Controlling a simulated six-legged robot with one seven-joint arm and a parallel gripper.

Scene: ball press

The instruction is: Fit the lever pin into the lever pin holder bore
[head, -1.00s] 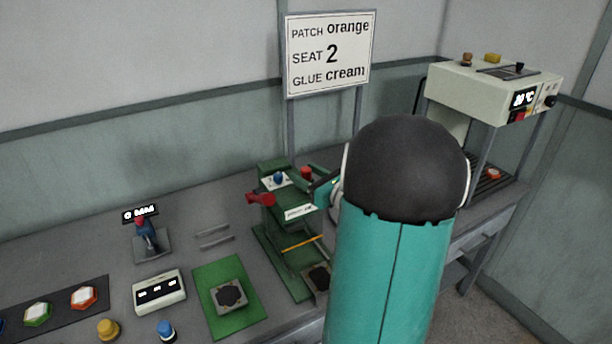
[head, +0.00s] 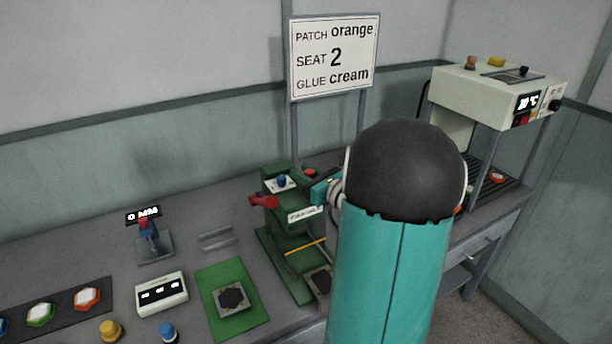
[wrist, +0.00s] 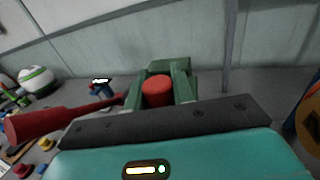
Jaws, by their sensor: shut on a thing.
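The green press (head: 285,232) stands on the bench just left of my arm in the head view. A red lever (head: 264,202) sticks out to its left; the lever also shows in the wrist view (wrist: 60,121). A red cylinder (wrist: 157,91) sits between two green upright cheeks (wrist: 183,82) beyond the dark edge of my gripper. My gripper (head: 322,190) is at the press's right side, shut on the lever pin. The pin and fingertips are hidden, and I cannot make out the holder bore or whether the pin is in it.
Left of the press are a green mat (head: 208,302) with a dark-centred block and a white three-display box (head: 161,293). A sign (head: 335,57) stands behind. A heater-like machine (head: 497,92) stands at the right. Grey bars (head: 217,240) lie on the bench.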

